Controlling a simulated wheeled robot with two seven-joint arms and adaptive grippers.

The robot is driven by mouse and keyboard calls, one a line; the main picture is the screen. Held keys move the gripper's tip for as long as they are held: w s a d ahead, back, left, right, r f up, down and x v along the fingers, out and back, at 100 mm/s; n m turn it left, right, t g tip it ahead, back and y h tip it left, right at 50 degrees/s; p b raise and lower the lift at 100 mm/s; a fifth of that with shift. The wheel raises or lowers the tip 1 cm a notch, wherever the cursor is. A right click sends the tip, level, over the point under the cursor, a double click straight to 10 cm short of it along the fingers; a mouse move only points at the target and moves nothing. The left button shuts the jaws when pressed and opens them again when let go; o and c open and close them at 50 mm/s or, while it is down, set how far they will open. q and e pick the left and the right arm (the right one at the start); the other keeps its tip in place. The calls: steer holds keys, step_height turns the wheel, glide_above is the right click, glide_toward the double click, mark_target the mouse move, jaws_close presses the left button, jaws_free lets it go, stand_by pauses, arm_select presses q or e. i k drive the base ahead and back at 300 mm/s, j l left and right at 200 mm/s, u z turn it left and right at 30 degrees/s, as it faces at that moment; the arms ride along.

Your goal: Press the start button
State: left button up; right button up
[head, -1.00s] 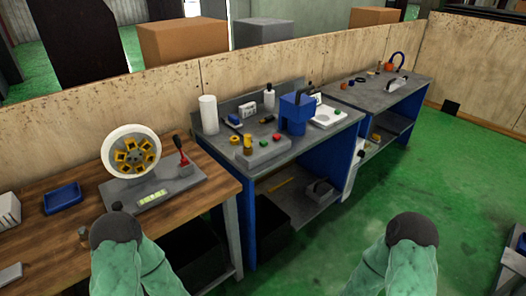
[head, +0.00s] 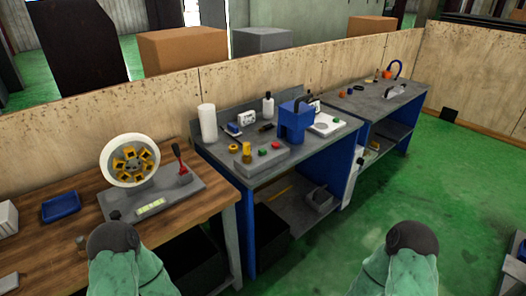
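A low grey control box (head: 262,160) lies on the front of the middle grey bench. Any labels are too small to read, so I cannot tell which one is marked start. Nothing touches the buttons. My two green arms show at the bottom edge, with rounded dark joints, well short of the control box. Neither gripper can be seen.
A wooden bench (head: 100,215) on the left bears a white wheel-like device (head: 128,160) and a blue tray (head: 61,207). A blue machine (head: 294,125) stands behind and right of the control box. Another grey bench (head: 385,97) stands farther back. Green floor (head: 455,190) is clear at right.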

mark_target(262, 151)
steer(key=i+l+u, duration=0.25)
steer(key=i+l, duration=0.25)
steer(key=i+l+u, duration=0.15)
steer(key=l, duration=0.3)
steer(key=i+l+u, duration=0.15)
steer(key=i+l, duration=0.15)
steer(key=i+l+u, duration=0.1)
steer(key=l, duration=0.35)
steer(key=i+l+u, duration=0.15)
steer(key=l, duration=0.25)
steer(key=i, duration=0.1)
